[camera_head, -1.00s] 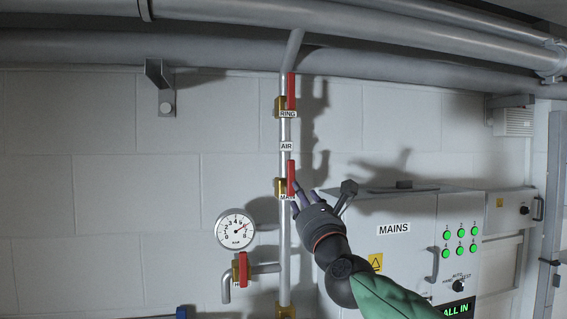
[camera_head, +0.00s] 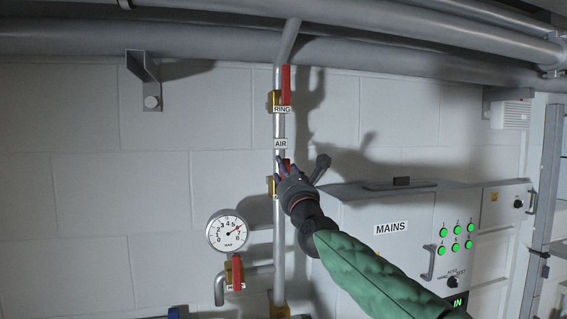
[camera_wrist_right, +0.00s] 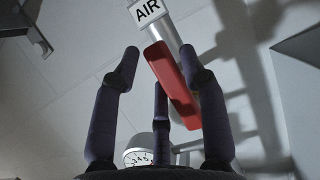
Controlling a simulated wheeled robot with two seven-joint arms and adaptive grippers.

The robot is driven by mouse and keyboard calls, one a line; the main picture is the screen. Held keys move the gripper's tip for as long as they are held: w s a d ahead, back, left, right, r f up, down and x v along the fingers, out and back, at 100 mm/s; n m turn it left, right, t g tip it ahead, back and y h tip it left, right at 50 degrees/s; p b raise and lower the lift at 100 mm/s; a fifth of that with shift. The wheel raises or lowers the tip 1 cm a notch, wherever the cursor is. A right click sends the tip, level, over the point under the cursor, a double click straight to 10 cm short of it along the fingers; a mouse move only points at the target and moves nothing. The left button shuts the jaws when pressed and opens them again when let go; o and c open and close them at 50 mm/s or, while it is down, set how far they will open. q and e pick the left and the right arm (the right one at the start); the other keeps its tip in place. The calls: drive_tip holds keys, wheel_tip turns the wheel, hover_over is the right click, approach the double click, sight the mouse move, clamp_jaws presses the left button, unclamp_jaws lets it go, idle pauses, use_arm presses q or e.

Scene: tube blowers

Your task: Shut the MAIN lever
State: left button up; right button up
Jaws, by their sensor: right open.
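The red MAIN lever (camera_wrist_right: 172,85) lies along the vertical air pipe (camera_head: 280,225), below the AIR label. In the head view my right gripper (camera_head: 282,168) covers most of it, its label and part of its brass valve body (camera_head: 271,187). In the right wrist view the lever runs between the spread fingers of my right gripper (camera_wrist_right: 160,85). The gripper is open around the lever, and I cannot tell if a finger touches it. My left gripper is not in view.
The RING lever (camera_head: 286,85) stands upright above on the same pipe. A pressure gauge (camera_head: 228,233) and another red lever (camera_head: 237,273) are at lower left.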

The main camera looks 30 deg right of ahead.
drive_tip(key=shift+w+d+r, duration=0.1)
drive_tip(key=shift+w+r, duration=0.15)
drive_tip(key=shift+w, duration=0.05)
drive_tip(key=shift+w+d, duration=0.1)
drive_tip(key=shift+w, duration=0.25)
drive_tip(key=shift+s, duration=0.1)
clamp_jaws()
